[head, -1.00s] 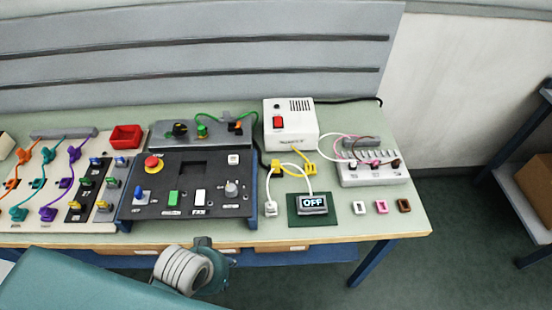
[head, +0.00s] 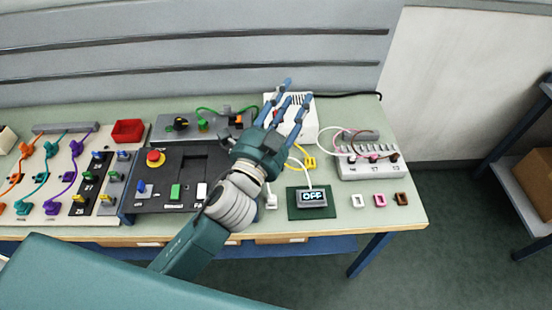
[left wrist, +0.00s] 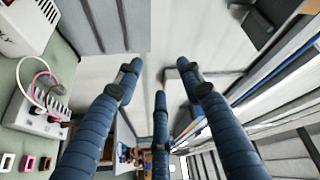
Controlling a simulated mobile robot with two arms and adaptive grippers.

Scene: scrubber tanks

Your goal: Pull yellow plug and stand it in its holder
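My left gripper (head: 293,100) is over the white box (head: 302,126) in the head view. Its blue fingers are spread open, with nothing between them. In the left wrist view the open fingers (left wrist: 160,85) point away from the bench into the room. A yellow piece with a yellow lead (head: 309,163) lies on the bench in front of the white box, below and right of the hand. I cannot tell whether it is the plug or its holder. The hand and wrist hide the other yellow piece near the box. My right gripper is not in view.
A black control panel (head: 164,176) lies left of the forearm. A small OFF display (head: 312,197) sits on a green mat (head: 293,214). A grey terminal block (head: 367,172) with leads stands at the right, behind white, pink and brown frames (head: 380,200). The front right corner is clear.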

